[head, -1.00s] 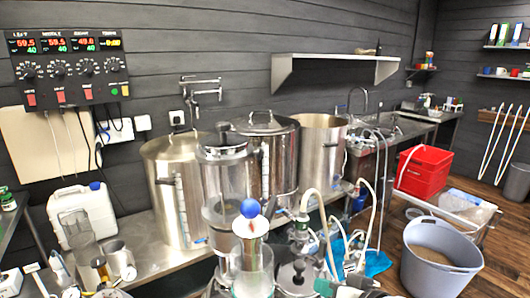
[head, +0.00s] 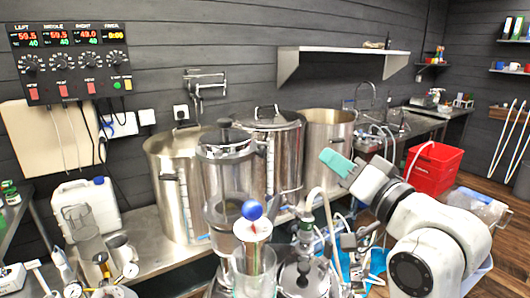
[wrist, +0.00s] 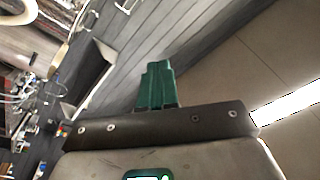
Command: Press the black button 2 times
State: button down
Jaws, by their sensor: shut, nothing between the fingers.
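The dark control panel (head: 72,62) hangs on the wall at the upper left in the head view. It has lit displays, several black knobs, red switches, and a small green and a small yellow button at its lower right. I cannot make out a separate black button. My gripper (head: 336,161), with teal fingers, is raised in front of the large kettles, well to the right of the panel and apart from it. In the wrist view its green fingers (wrist: 156,84) are together and empty, pointing toward the upper wall and ceiling.
Steel kettles (head: 181,185) stand along the bench below the panel. A tall clear cylinder with a blue ball (head: 251,210) and hoses stand in front. A white canister (head: 88,208) is at the left, a wall shelf (head: 345,53) above, and a red crate (head: 432,168) at the right.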

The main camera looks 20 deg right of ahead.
aim_at(260, 152)
jog(key=w+a, duration=0.4)
jog(key=a, duration=0.3)
jog(key=shift+w+a, duration=0.15)
jog(key=shift+a, duration=0.2)
jog(key=shift+a, duration=0.1)
dwell(2.0)
jog(key=shift+w+a, duration=0.2)
jog(key=shift+a, duration=0.05)
jog(key=shift+w+a+p, duration=0.25)
jog(key=shift+a+p, duration=0.1)
jog(key=shift+a, duration=0.15)
dwell(0.8)
jog(key=shift+d, duration=0.15)
dwell(0.3)
jog(key=shift+s+d, duration=0.45)
jog(key=shift+d, duration=0.2)
